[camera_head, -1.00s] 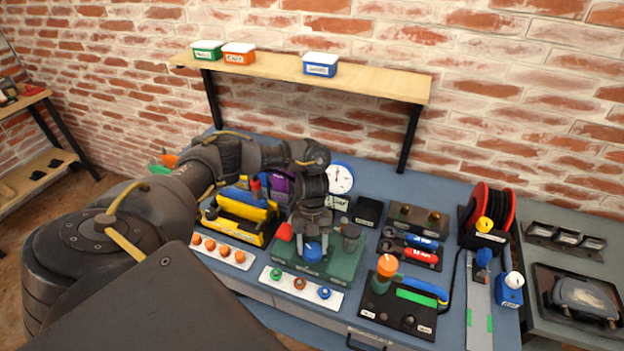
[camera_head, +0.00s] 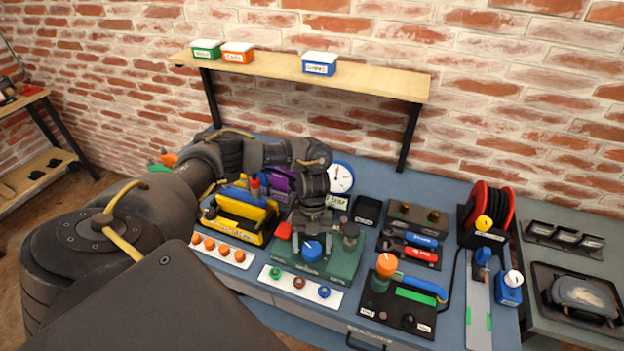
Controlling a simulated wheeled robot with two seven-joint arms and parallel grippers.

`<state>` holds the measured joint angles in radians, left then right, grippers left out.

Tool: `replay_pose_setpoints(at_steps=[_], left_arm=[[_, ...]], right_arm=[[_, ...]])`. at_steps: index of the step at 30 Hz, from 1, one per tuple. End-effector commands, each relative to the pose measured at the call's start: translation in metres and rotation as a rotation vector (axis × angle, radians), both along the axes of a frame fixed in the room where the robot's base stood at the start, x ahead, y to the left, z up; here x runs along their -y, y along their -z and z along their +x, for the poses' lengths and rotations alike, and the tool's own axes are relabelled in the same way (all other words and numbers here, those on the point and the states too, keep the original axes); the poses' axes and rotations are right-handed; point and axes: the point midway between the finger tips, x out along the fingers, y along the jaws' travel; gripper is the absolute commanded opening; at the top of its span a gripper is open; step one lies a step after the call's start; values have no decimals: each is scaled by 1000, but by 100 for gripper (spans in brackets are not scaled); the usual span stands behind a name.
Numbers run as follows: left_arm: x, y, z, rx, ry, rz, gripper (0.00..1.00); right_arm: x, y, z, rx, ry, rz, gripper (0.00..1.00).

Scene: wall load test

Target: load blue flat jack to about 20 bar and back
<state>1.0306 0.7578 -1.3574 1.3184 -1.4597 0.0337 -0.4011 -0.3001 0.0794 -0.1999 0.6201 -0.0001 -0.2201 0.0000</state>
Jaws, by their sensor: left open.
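A green pump-like block (camera_head: 340,268) with a blue knob (camera_head: 312,251) on top stands on the blue bench. My left gripper (camera_head: 312,236) is open, pointing down, with its fingertips right at the top of the blue knob; I cannot tell whether they touch it. A round white pressure gauge (camera_head: 341,177) with a blue rim stands behind the gripper; its reading is too small to tell. A small label plate (camera_head: 337,202) sits below it. I cannot pick out the blue flat jack with certainty. My right gripper is not in view.
A black plate with an orange-topped valve (camera_head: 386,265) and a blue-handled tool stands right of the green block. A red hose reel (camera_head: 489,208) and a blue dial device (camera_head: 509,288) are farther right. A shelf (camera_head: 300,75) with labelled boxes hangs behind.

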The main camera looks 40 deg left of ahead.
Motion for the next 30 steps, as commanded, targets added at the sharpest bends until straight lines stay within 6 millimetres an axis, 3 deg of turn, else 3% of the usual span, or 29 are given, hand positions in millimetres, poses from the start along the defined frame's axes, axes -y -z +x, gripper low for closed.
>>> replay_pose_setpoints(at_steps=[7, 21, 30], left_arm=[[-2, -9, 4, 3, 1, 1, 73], [-22, -83, 28, 3, 1, 2, 73], [-26, -100, 32, 0, 0, 0, 73]], right_arm=[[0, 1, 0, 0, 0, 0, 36], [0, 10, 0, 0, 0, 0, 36], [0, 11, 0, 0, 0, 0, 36]])
